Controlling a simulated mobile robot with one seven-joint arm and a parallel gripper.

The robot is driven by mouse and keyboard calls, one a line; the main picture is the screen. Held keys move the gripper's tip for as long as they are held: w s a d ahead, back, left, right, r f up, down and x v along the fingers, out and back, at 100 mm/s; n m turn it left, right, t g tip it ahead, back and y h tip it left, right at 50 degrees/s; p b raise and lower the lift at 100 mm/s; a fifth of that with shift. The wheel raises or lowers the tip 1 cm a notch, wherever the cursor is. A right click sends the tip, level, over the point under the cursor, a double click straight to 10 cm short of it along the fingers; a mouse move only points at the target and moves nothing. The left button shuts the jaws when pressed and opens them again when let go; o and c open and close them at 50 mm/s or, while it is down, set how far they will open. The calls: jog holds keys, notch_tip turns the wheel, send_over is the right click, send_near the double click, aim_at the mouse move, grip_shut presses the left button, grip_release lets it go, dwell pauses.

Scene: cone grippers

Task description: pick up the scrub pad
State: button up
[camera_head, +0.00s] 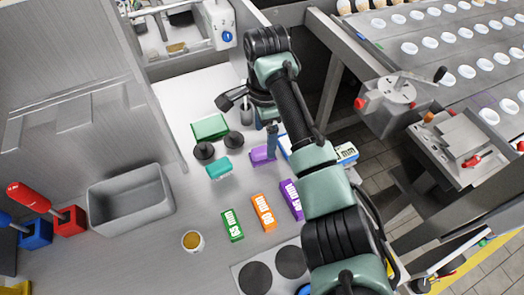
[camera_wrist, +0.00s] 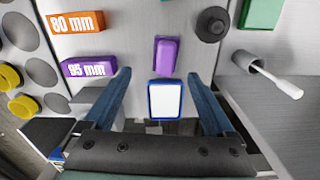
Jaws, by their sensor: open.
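No item is labelled as the scrub pad, and I cannot tell which it is. A purple block (camera_head: 262,155) lies on the light worktop, just left of my gripper; in the wrist view it (camera_wrist: 165,55) sits just past the fingertips, between their lines. A green flat rectangular piece (camera_head: 210,127) lies farther back; it is cut by the top edge of the wrist view (camera_wrist: 262,13). A teal block (camera_head: 218,169) lies in front of it. My gripper (camera_wrist: 158,76) is open and empty, with blue fingers spread apart. My arm partly hides the area beside it in the head view.
A blue-edged white item (camera_wrist: 166,100) lies between the fingers in the wrist view. Black round knobs (camera_head: 203,151) and a cup with a white-handled tool (camera_wrist: 262,72) stand nearby. Green, orange (camera_head: 263,211) and purple labelled blocks lie nearer. A grey bin (camera_head: 130,200) is left.

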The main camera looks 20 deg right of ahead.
aim_at(263, 149)
jog(key=f, duration=0.5)
jog(key=w+f, duration=0.1)
jog(key=f, duration=0.1)
jog(key=shift+f, duration=0.25)
jog(key=shift+a, duration=0.1)
grip_shut()
